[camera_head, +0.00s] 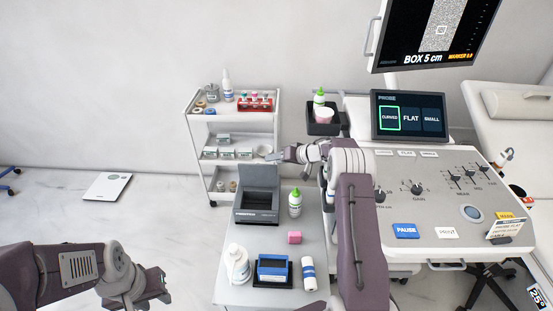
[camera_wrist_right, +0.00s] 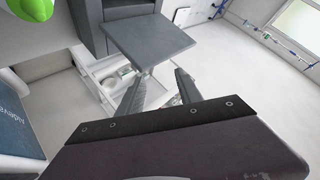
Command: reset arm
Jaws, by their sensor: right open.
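My right arm reaches up over the table, and its right gripper (camera_head: 270,157) points left, above and behind the dark grey box (camera_head: 256,213) with its lid raised. In the right wrist view the two fingers of the right gripper (camera_wrist_right: 161,92) are apart with nothing between them, and the grey lid (camera_wrist_right: 150,42) shows just beyond them. My left gripper (camera_head: 158,285) is at the lower left, over the floor and away from the table. Its fingertips are too small and dark to tell how far apart they are, and I see no object at them.
A white trolley (camera_head: 194,118) stands behind. The ultrasound console (camera_head: 450,205) is at right. Floor at left is mostly clear.

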